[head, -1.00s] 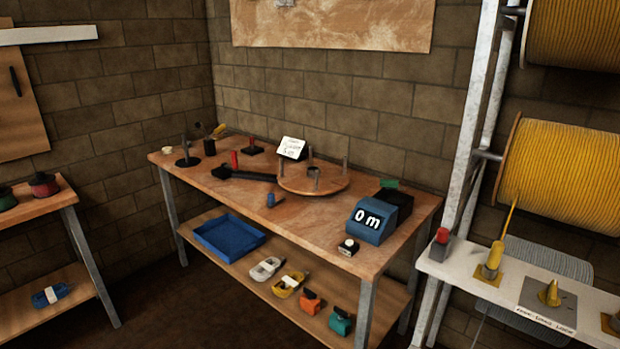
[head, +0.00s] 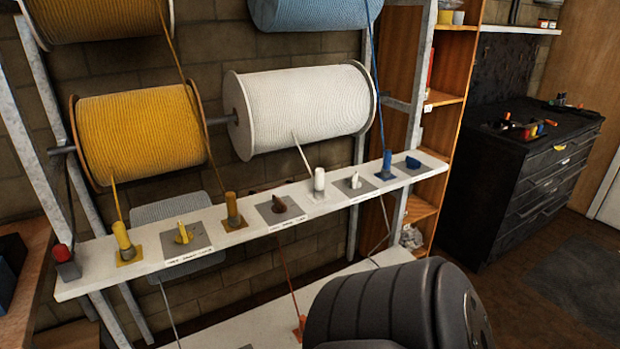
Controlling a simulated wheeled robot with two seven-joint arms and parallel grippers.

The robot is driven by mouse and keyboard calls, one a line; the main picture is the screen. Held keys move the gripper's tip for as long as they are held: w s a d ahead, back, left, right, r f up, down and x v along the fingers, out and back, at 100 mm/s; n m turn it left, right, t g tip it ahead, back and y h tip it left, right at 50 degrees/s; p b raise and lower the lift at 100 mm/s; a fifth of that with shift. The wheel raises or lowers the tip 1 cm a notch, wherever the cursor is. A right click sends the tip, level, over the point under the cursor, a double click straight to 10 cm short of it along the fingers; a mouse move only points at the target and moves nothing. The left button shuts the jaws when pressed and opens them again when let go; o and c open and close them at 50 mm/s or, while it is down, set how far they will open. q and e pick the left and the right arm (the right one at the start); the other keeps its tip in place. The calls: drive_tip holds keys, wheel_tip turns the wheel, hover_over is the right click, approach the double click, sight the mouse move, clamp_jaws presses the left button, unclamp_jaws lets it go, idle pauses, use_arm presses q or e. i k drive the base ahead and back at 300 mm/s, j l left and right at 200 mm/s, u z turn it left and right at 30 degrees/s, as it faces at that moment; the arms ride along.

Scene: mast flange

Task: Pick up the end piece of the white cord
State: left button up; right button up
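The white cord is wound on a large white spool (head: 305,108) on the rack. A strand of the white cord (head: 302,152) runs down from the spool to the white shelf. It ends at an upright white end piece (head: 319,181) standing at the shelf. To its right, a small white piece (head: 354,181) sits on a grey plate. Neither of my grippers shows, and nothing is seen touching the white end piece.
Yellow end pieces (head: 123,238) and a blue one (head: 387,162) stand along the same white shelf (head: 262,222). Yellow (head: 140,130) and blue (head: 312,10) spools hang around the white one. A dark tool chest (head: 530,170) stands right.

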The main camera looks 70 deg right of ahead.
sight(319, 191)
drive_tip(key=z, duration=2.2)
